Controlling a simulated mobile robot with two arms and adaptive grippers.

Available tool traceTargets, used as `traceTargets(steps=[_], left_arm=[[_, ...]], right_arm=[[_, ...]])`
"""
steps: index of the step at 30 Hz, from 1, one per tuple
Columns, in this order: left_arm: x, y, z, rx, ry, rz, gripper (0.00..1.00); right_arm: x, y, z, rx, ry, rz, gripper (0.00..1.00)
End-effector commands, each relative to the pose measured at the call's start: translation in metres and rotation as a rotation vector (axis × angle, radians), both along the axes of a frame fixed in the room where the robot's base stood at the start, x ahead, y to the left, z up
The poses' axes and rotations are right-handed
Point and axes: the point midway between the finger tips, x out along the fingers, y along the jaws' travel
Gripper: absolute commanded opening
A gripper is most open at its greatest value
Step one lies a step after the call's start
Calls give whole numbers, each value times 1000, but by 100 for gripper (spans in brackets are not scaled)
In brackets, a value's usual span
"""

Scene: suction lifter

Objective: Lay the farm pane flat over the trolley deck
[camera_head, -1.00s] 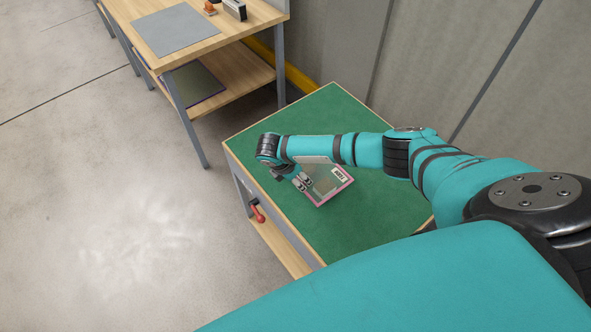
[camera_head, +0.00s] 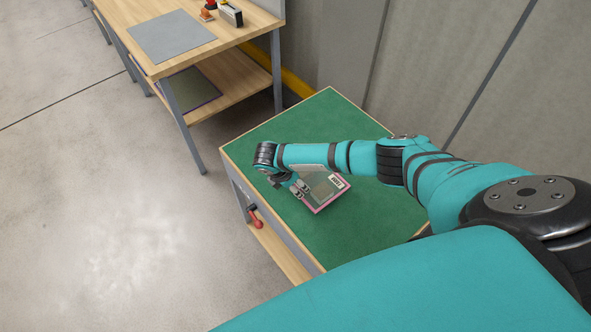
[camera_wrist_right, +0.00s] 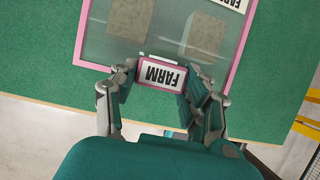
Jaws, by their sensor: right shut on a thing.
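The farm pane (camera_head: 322,187) is a clear sheet with a pink frame, over the middle of the green deck (camera_head: 340,245). Its near edge fills the top of the right wrist view (camera_wrist_right: 150,45), with a FARM label at the top right. In the head view my right gripper (camera_head: 301,189) is at the pane's left side. I cannot tell whether the pane touches the deck or hovers just above. My left gripper is out of view.
The deck has a red handle (camera_head: 255,217) on its left side and a wooden shelf (camera_head: 278,250) below. A workbench (camera_head: 235,33) at the upper left holds a grey sheet (camera_head: 170,37); a purple-framed pane (camera_head: 188,92) lies on its lower shelf. A grey wall (camera_head: 440,60) stands behind.

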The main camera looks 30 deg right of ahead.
Motion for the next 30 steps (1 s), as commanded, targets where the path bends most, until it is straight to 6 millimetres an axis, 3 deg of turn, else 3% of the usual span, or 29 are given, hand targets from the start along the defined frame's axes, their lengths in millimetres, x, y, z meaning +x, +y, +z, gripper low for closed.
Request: traceTargets(steps=[9, 10, 16, 25, 30], left_arm=[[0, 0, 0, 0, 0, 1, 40], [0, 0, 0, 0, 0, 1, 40], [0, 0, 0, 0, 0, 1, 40], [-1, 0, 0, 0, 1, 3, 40], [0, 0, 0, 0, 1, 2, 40]], right_arm=[[1, 0, -3, 0, -2, 1, 0], [1, 0, -3, 0, -2, 1, 48], [0, 0, -3, 0, -1, 0, 74], [0, 1, -2, 1, 1, 1, 74], [0, 8, 16, 2, -3, 3, 74]])
